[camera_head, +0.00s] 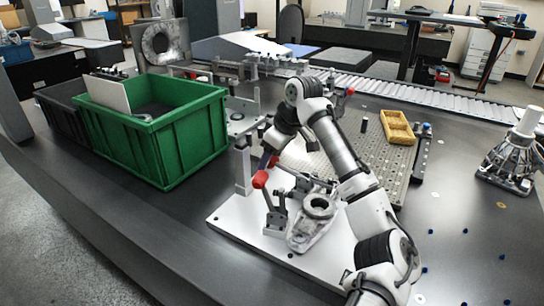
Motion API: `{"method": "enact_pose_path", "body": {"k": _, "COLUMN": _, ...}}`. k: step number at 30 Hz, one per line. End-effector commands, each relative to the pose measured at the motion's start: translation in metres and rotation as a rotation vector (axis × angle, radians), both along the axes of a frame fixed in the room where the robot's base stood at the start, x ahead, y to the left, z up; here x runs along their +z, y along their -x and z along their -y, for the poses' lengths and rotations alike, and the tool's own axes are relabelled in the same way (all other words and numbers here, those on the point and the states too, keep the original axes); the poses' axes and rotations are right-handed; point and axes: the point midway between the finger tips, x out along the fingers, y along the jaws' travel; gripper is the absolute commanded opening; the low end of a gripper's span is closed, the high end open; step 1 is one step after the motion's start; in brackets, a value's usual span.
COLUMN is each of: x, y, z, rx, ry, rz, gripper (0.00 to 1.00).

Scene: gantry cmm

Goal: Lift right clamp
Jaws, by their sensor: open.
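A white base plate (245,229) lies on the dark table and carries a grey metal part with a round bore (318,207). A toggle clamp with a red handle tip (261,179) stands at the part's left side. A second, smaller patch of red (274,161) shows just behind it, under my gripper; what it belongs to is partly hidden. My gripper (271,147) hangs at the end of my bent arm, above and behind the red tips. Its fingers are small and partly hidden, and I see nothing held. Which clamp is the right one is unclear.
A green crate (190,135) stands to the left. Behind the plate is a perforated board (372,165) with a yellow tray (397,127). A metal part with a white cylinder (515,155) stands at the far right. The table's right front holds small blue pieces.

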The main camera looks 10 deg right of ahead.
Motion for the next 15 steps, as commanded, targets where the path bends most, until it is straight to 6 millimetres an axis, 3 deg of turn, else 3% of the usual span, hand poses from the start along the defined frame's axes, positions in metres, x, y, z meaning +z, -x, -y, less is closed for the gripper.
{"method": "enact_pose_path", "body": {"k": 7, "x": -0.0008, "y": -0.0002, "z": -0.0002, "rx": 0.0, "ry": 0.0, "rz": 0.0, "gripper": 0.6}}
{"method": "enact_pose_path", "body": {"k": 15, "x": -0.0006, "y": 0.0, "z": 0.0, "rx": 0.0, "ry": 0.0, "rz": -0.001, "gripper": 0.25}}
